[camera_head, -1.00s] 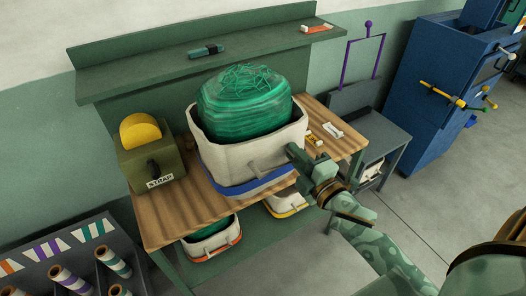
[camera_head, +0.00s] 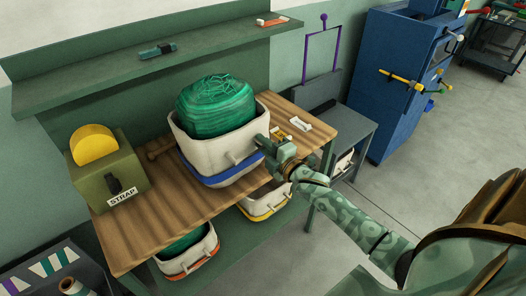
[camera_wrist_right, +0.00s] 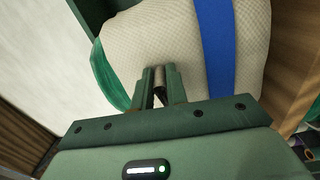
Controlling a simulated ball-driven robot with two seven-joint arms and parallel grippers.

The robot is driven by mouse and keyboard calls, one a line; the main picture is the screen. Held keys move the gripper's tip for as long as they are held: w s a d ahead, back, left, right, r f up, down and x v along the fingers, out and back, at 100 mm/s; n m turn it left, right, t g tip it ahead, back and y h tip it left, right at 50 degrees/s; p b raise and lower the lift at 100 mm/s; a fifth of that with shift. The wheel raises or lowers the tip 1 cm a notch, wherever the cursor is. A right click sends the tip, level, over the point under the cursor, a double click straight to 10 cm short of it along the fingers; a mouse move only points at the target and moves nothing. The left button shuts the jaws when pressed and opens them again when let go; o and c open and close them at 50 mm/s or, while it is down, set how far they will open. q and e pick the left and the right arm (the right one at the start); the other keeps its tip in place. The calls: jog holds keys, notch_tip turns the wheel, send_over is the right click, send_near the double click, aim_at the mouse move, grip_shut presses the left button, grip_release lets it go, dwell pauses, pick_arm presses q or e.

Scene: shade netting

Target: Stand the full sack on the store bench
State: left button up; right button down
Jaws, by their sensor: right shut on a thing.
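The full sack (camera_head: 215,145) is cream-white with a blue band near its base, and green netting (camera_head: 218,103) bulges from its open top. It is upright over the wooden-topped bench (camera_head: 135,228), around the middle; I cannot tell whether its base touches the wood. My right gripper (camera_head: 264,146) comes in from the right and is shut on the handle on the sack's near right side. In the right wrist view the fingers (camera_wrist_right: 159,88) close on that handle against the pale woven wall (camera_wrist_right: 150,45), beside the blue band (camera_wrist_right: 216,50). My left gripper is not in view.
An olive strap box (camera_head: 110,170) with a yellow disc stands left on the bench. Small tags (camera_head: 300,123) lie right of the sack. Two more sacks, orange-banded (camera_head: 187,254) and yellow-banded (camera_head: 265,203), are below. A green shelf (camera_head: 140,50) runs behind; a blue cabinet (camera_head: 395,90) stands right.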

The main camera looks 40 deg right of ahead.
jog(key=shift+f, duration=0.85)
jog(key=c, duration=1.4)
grip_release()
jog(key=shift+f, duration=0.1)
jog(key=s+p, duration=0.1)
jog(key=s, duration=1.1)
jog(key=s+a+f+m+g+h, duration=0.1)
jog(key=s+f+m+g, duration=0.3)
jog(key=f, duration=0.7)
jog(key=s+a+f+m+g, duration=0.1)
jog(key=s+f+m+g, duration=0.1)
jog(key=s+f, duration=0.65)
jog(key=s+a+f+m+g+h, duration=0.1)
jog(key=s+f+m+g, duration=0.25)
jog(key=f, duration=0.85)
jog(key=s+a+f+m+g, duration=0.1)
jog(key=s+f, duration=0.3)
jog(key=s, duration=0.4)
jog(key=s+a+f+m+g, duration=0.2)
jog(key=s+a+f+g, duration=0.1)
jog(key=s, duration=0.5)
jog(key=s+a+f+m+g, duration=0.1)
jog(key=s+a+f+g, duration=0.2)
jog(key=s, duration=0.5)
jog(key=shift+s+f+m+g+y, duration=0.25)
jog(key=shift+f+m+g+y, duration=0.25)
jog(key=shift+f, duration=0.3)
